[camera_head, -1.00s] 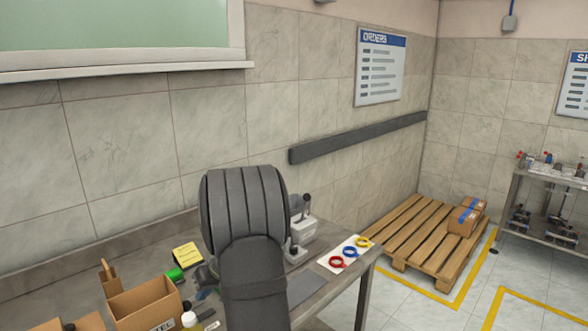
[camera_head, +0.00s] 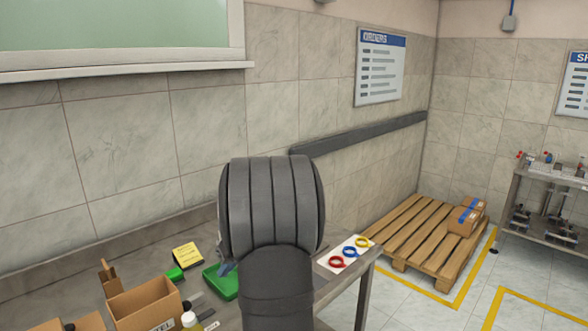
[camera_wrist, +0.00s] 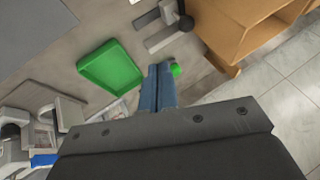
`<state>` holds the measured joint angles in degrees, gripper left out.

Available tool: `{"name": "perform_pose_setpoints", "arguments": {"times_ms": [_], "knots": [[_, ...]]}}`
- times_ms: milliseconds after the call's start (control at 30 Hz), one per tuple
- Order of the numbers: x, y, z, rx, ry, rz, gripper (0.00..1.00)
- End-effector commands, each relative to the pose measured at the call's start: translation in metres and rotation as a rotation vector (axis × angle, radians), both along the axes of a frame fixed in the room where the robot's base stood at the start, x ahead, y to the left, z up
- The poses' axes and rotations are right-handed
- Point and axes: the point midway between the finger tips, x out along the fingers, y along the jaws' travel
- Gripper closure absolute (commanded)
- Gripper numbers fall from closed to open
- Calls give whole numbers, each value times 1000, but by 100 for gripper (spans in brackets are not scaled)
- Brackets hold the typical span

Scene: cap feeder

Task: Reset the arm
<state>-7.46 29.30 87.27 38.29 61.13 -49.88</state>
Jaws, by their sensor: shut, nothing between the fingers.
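My gripper (camera_wrist: 159,70) shows in the wrist view as two blue fingers shut together, with nothing between them. It is above the workbench, just right of a green tray (camera_wrist: 110,68). A small green round item (camera_wrist: 175,69) shows right beside the fingertips; I cannot tell whether they touch it. In the head view my arm covers the middle of the bench and hides most of the gripper. The green tray (camera_head: 222,283) is partly visible left of the arm.
A cardboard box (camera_head: 142,303) stands left on the bench, with a bottle (camera_head: 190,321) beside it. A yellow note (camera_head: 187,255) lies behind. A white card with coloured rings (camera_head: 345,254) lies at the bench's right end. A grey device (camera_wrist: 40,115) stands left in the wrist view.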

Motion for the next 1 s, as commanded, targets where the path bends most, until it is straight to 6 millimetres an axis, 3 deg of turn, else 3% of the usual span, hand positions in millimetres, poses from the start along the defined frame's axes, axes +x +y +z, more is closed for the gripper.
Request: {"name": "perform_pose_setpoints", "arguments": {"times_ms": [33,67,467,733,1000], "knots": [[0,-7,10,0,-4,-2,100],[-1,-4,6,-1,1,1,100],[3,44,-65,-1,4,2,100],[-20,86,-84,-1,1,4,100],[25,40,-83,-1,0,-4,100]]}}
